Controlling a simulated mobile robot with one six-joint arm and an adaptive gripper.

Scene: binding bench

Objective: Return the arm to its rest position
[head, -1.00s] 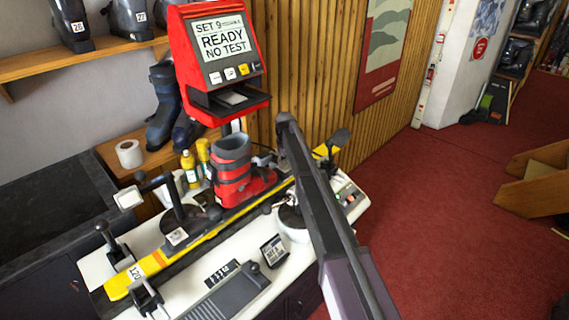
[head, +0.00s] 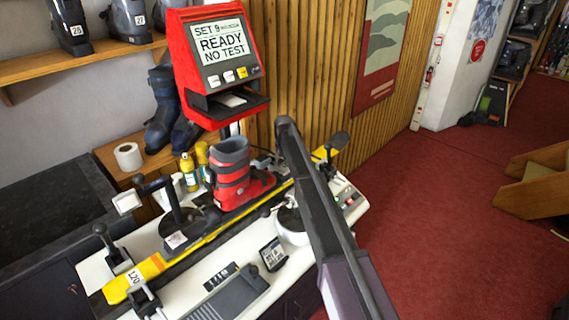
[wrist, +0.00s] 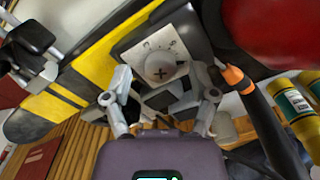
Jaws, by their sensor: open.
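My arm (head: 335,225) reaches from the bottom of the head view up past the bench; its gripper end is mostly hidden there.
A red test display (head: 222,50) reading "READY NO TEST" stands behind the boot. Clamps (head: 140,290) hold the ski. Yellow bottles (wrist: 297,110) and an orange-banded dark tool (wrist: 236,80) are close on the gripper's right. The red floor (head: 450,220) right of the bench is open.

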